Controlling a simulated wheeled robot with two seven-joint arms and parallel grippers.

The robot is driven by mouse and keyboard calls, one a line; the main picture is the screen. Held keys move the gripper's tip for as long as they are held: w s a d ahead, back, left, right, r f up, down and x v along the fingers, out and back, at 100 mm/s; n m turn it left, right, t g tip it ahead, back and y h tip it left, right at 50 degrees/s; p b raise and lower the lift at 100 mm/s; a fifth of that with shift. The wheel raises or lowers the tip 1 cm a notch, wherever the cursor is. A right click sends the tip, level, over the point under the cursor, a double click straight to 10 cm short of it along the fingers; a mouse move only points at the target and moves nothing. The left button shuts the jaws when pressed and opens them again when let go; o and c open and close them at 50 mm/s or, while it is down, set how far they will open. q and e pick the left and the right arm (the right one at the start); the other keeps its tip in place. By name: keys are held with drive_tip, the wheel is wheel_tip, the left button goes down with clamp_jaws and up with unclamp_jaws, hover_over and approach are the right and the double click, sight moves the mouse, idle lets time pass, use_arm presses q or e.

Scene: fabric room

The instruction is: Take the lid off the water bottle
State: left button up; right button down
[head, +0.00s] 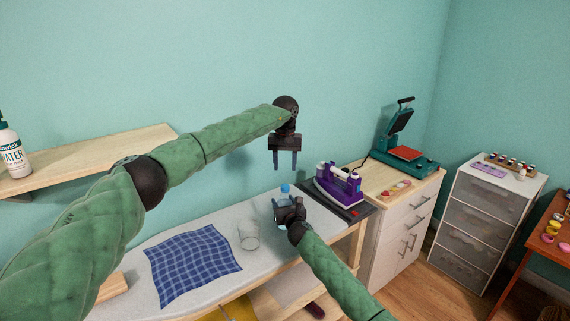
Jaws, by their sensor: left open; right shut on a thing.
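The water bottle (279,200) stands near the right end of the ironing table, with its blue lid (285,187) on top. Its lower body is mostly hidden by my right gripper (283,206), which is shut on the bottle from the front. My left gripper (285,165) points straight down with its two fingers apart. It is empty and hangs above the blue lid, with a gap between the fingertips and the lid.
A clear glass (249,237) and a blue checked cloth (193,264) lie left of the bottle on the ironing table (215,222). A purple iron (339,187) stands close by on the right. A wooden shelf (95,160) is on the left wall.

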sight(285, 185)
use_arm(q)
drive_tip(key=shift+f+m, duration=0.15)
drive_tip(key=shift+m, duration=0.35)
drive_tip(key=shift+f, duration=3.9)
